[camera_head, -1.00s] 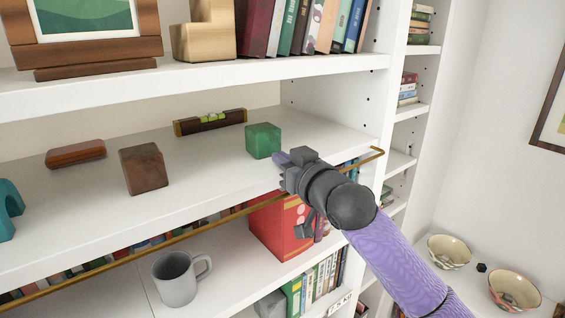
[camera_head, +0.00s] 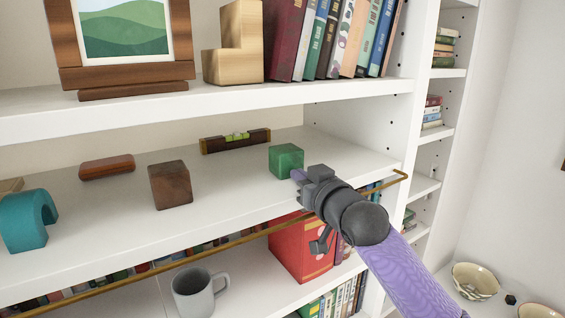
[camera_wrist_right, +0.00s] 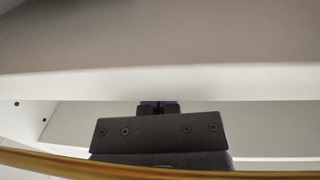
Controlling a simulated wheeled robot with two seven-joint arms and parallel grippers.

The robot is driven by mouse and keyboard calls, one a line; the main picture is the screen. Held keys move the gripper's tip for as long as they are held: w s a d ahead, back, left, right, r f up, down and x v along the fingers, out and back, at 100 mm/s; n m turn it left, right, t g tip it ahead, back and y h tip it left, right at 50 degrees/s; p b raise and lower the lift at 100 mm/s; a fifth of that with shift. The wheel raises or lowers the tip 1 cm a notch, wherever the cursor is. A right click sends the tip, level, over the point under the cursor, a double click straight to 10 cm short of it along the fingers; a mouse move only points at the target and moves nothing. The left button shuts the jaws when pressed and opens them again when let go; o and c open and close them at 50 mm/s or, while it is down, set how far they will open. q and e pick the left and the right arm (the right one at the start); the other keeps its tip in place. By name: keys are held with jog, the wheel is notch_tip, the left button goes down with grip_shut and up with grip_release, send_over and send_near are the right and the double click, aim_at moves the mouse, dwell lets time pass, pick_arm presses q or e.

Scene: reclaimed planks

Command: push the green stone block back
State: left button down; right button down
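The green stone block (camera_head: 286,161) sits on the middle shelf (camera_head: 232,185), toward its right end. My right gripper (camera_head: 298,175) reaches in from the lower right over the shelf's front. Its purple fingertips appear together, just in front of the block's right side. They overlap the block's edge in the head view, and I cannot tell whether they touch it. In the right wrist view the dark fingers (camera_wrist_right: 158,108) look closed together with nothing between them, and the block does not show. My left gripper is not in view.
A brass rail (camera_head: 250,236) runs along the shelf front, below my right wrist. A brown cube (camera_head: 170,185), a reddish bar (camera_head: 107,167) and a teal arch (camera_head: 28,221) stand to the left. A spirit level (camera_head: 235,141) lies behind, left of the block.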

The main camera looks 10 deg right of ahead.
jog(key=shift+r, duration=0.1)
jog(key=shift+s+d+p, duration=0.1)
jog(key=shift+s+p, duration=0.2)
jog(key=shift+p, duration=0.15)
jog(key=shift+f+v, duration=0.2)
jog(key=shift+v, duration=1.05)
jog(key=shift+s, duration=0.15)
